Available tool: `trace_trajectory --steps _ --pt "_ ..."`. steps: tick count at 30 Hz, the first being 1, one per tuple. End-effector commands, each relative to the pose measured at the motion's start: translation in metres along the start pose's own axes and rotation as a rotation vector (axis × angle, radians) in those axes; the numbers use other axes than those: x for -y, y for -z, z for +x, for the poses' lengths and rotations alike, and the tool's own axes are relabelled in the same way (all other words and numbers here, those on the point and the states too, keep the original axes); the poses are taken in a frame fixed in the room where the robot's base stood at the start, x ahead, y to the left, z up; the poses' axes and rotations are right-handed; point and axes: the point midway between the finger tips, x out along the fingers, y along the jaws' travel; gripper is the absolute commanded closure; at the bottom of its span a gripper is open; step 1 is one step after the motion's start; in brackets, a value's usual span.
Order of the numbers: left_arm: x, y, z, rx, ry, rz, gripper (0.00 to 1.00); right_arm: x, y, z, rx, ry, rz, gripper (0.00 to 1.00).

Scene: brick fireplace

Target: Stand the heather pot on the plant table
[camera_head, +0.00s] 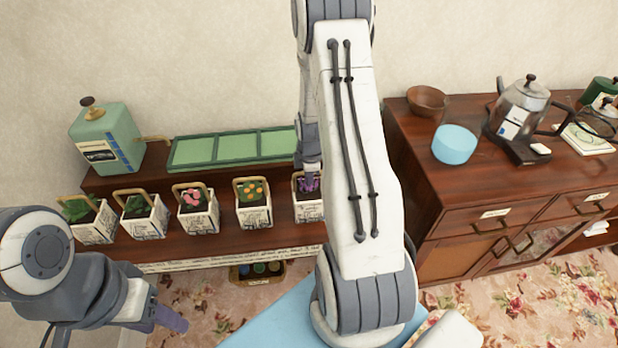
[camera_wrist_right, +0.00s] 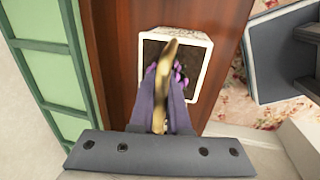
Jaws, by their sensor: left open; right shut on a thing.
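The heather pot (camera_head: 309,212) is a white square pot with purple flowers and a gold handle, at the right end of a row of pots at the plant table (camera_head: 185,247). My right gripper (camera_head: 310,182) comes down over it, partly hidden by my arm. In the right wrist view the gripper (camera_wrist_right: 163,92) is shut on the gold handle (camera_wrist_right: 167,58), with dark soil and the white rim (camera_wrist_right: 203,42) below. The pot looks upright; I cannot tell whether its base touches the wood. My left gripper (camera_head: 171,319) is open and empty at the lower left, away from the pots.
Several similar potted plants stand left of it, the nearest with orange flowers (camera_head: 252,204). Behind are a green tray (camera_head: 235,146) and a green canister (camera_head: 106,138). A brown cabinet (camera_head: 440,215) with a blue bowl-like object (camera_head: 455,144) and kettle (camera_head: 519,108) stands at right.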

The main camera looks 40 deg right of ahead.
Motion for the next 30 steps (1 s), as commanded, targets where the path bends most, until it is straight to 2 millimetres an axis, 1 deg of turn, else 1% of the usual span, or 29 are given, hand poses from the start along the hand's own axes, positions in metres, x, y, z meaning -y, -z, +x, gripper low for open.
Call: trace_trajectory --steps 1,2,3,4,13,17,20,27,30 --pt "0.000 0.000 0.001 0.000 0.000 0.000 0.50 -0.001 0.000 0.002 0.000 -0.002 0.000 1.00" --pt "0.000 0.000 0.001 0.000 0.000 0.000 0.50 0.000 0.000 0.002 0.000 0.001 0.000 0.74" --pt "0.000 0.000 0.001 0.000 0.000 0.000 0.50 0.000 0.000 0.001 0.000 0.001 0.000 0.59" --pt "0.000 0.000 0.001 0.000 0.000 0.000 0.50 0.000 0.000 0.001 0.000 0.001 0.000 0.55" --pt "0.000 0.000 0.000 0.000 0.000 0.000 0.50 0.000 0.000 0.000 0.000 0.000 0.000 0.55" --pt "0.000 0.000 -0.001 0.000 0.000 0.000 0.50 -0.001 0.000 -0.010 0.000 -0.003 0.001 0.55" --pt "0.000 0.000 -0.001 0.000 0.000 0.000 0.50 -0.002 0.000 -0.027 0.000 -0.006 0.001 0.55" --pt "0.000 0.000 -0.001 0.000 0.000 0.000 0.50 -0.002 0.000 -0.079 0.000 -0.007 0.000 0.55" --pt "0.000 0.000 -0.001 0.000 0.000 0.000 0.50 -0.001 0.000 -0.097 0.000 -0.004 0.000 0.55"
